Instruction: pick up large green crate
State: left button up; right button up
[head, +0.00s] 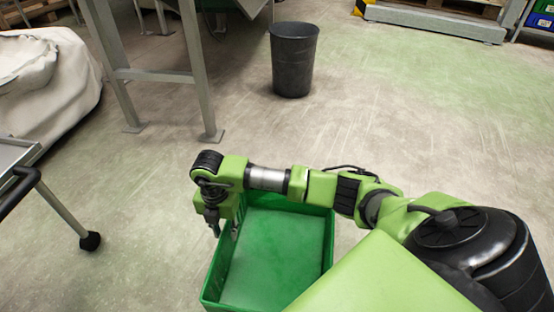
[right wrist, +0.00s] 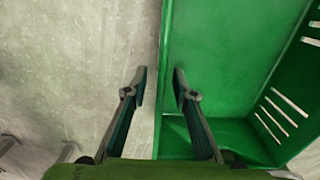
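The large green crate (head: 274,248) stands on the floor in the lower middle of the head view, partly hidden by my right arm. It looks empty. In the right wrist view the crate (right wrist: 222,62) fills the right half, with slots in its side wall. My right gripper (head: 225,228) is over the crate's left wall. Its fingers (right wrist: 158,82) are open, one on each side of the wall's rim line in the right wrist view. I cannot tell whether they touch the wall. My left gripper does not show.
A dark bin (head: 293,62) stands on the floor beyond the crate. A metal frame leg (head: 197,70) is at the upper left. A cart (head: 50,195) with a caster and a white covered bulk (head: 48,80) are at the left. The floor to the right is clear.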

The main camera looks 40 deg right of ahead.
aim_at(228, 240)
jog(key=shift+s+f+b, duration=0.1)
jog(key=shift+f+b, duration=2.55)
jog(key=shift+f, duration=0.1)
jog(key=shift+r, duration=0.1)
jog(key=shift+c, duration=0.4)
grip_shut()
jog(key=shift+r, duration=0.1)
